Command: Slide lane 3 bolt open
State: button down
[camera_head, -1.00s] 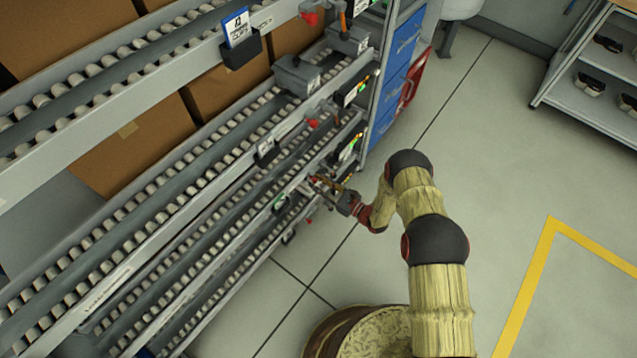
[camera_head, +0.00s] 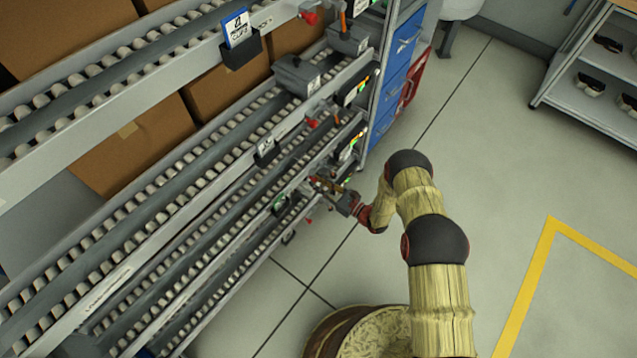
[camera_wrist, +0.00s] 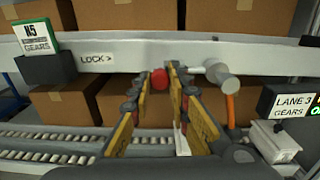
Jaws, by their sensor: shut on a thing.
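In the wrist view, the lane 3 bolt's red knob (camera_wrist: 161,78) sits between my fingertips. My gripper (camera_wrist: 159,74) is shut on this knob, with its two yellow-faced fingers on either side of it. A "LOCK >" marking (camera_wrist: 97,58) is on the pale rail to the left of the knob. The "LANE 3 GEARS" display (camera_wrist: 293,103) hangs at the right. In the head view, my gripper (camera_head: 326,186) is at the right end of a lower rack level, where the fingers hide most of the bolt.
A grey cylinder (camera_wrist: 222,74) with an orange handle (camera_wrist: 230,110) is just right of my fingers. Cardboard boxes (camera_wrist: 62,110) and roller lanes (camera_wrist: 40,148) lie behind the rail. The floor (camera_head: 500,150) right of the rack is open.

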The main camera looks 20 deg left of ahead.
jog(key=s, duration=0.1)
jog(key=s+a, duration=0.1)
jog(key=s, duration=0.2)
jog(key=shift+s+a+p, duration=0.25)
jog(key=shift+a+p, duration=0.15)
jog(key=c, duration=1.7)
grip_release()
jog(key=shift+s+a, duration=0.1)
jog(key=shift+o, duration=0.2)
jog(key=v, duration=1.2)
